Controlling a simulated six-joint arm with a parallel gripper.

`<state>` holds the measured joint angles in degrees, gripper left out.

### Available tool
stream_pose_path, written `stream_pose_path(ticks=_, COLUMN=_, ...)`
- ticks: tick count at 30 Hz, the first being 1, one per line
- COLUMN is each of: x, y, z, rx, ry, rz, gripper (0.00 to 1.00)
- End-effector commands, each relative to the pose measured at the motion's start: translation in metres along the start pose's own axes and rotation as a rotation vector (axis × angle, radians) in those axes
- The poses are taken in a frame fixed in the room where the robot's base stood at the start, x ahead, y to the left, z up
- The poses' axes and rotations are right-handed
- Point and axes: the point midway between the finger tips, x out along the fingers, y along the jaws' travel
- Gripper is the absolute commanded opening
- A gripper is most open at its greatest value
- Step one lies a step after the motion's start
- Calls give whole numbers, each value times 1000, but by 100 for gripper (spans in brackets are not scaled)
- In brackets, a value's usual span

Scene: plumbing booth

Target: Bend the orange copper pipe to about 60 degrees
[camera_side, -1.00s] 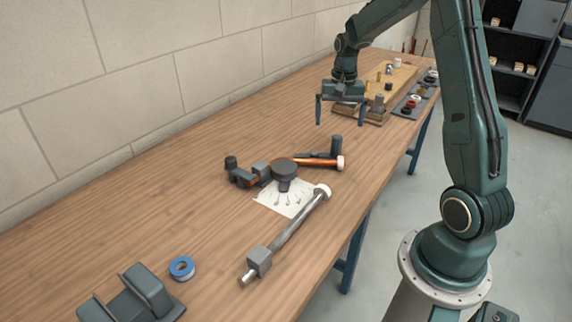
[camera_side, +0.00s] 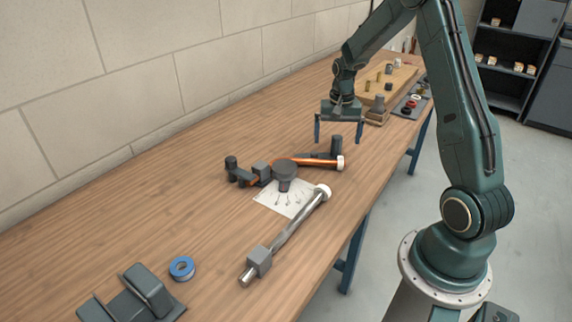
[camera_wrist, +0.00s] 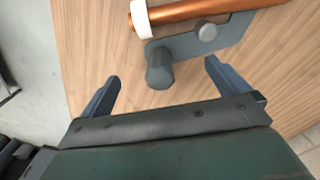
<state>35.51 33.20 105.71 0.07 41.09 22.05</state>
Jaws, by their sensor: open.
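The orange copper pipe (camera_side: 308,161) lies in the dark bender on the wooden bench, with a white collar (camera_side: 340,163) at its right end. The bender has a round former (camera_side: 285,172) in the middle and an upright dark post (camera_side: 336,146) near the collar. A long grey lever (camera_side: 290,230) with a square block slants toward the front. My gripper (camera_side: 339,137) is open and empty, fingers down, just above and behind the post. In the wrist view the pipe (camera_wrist: 190,12) crosses the top, and the post (camera_wrist: 159,68) stands between and ahead of my open fingers (camera_wrist: 163,85).
A white sheet with markings (camera_side: 285,197) lies under the former. A blue tape roll (camera_side: 182,268) and a grey cradle (camera_side: 133,297) are at the front left. A wooden board (camera_side: 386,84) and a tray of small parts (camera_side: 411,106) are at the back. The left bench is clear.

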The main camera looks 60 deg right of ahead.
Motion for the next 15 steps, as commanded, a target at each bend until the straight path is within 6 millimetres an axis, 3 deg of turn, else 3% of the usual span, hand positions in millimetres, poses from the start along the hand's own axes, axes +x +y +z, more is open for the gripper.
stream_pose_path(ticks=15, x=18, y=0, z=0, rx=0, ry=0, rz=0, gripper=100)
